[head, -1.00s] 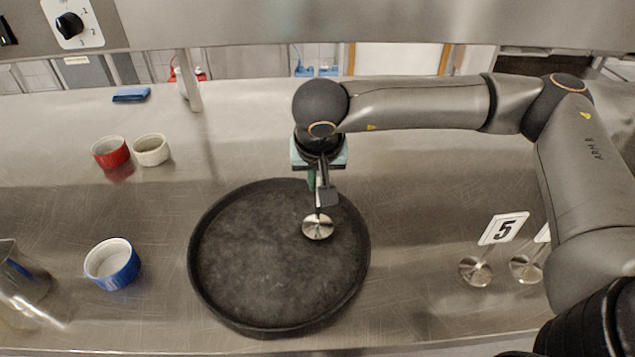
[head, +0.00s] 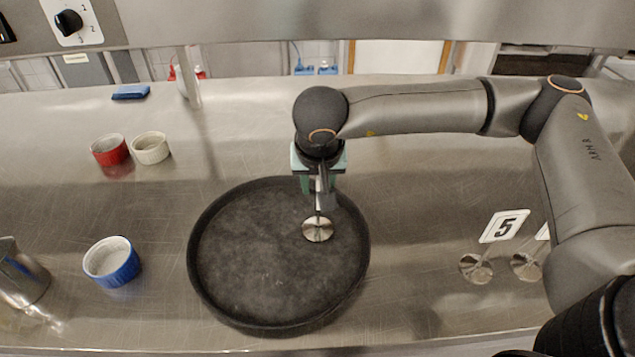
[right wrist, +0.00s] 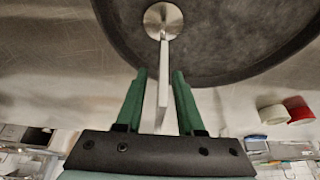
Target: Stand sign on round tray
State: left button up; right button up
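The round black tray (head: 235,300) lies on the steel counter. A sign (head: 318,229) with a round metal base stands upright on the tray, right of its middle; its plate is seen edge-on. In the right wrist view the sign (right wrist: 163,22) has its base on the tray (right wrist: 225,70) and its plate between my green fingers. My right gripper (head: 320,188) is open around the plate, with a gap on each side (right wrist: 159,75). My left gripper is not in view.
A sign with a 5 (head: 503,227) and another, partly hidden sign (head: 527,266) stand right of the tray, near my right arm. A blue ramekin (head: 112,262) and metal jug (head: 20,275) are left. Red (head: 110,150) and white (head: 151,148) ramekins stand farther back.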

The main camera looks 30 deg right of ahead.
jog(key=v, duration=1.2)
jog(key=shift+r+b, duration=0.25)
jog(key=shift+b, duration=0.1)
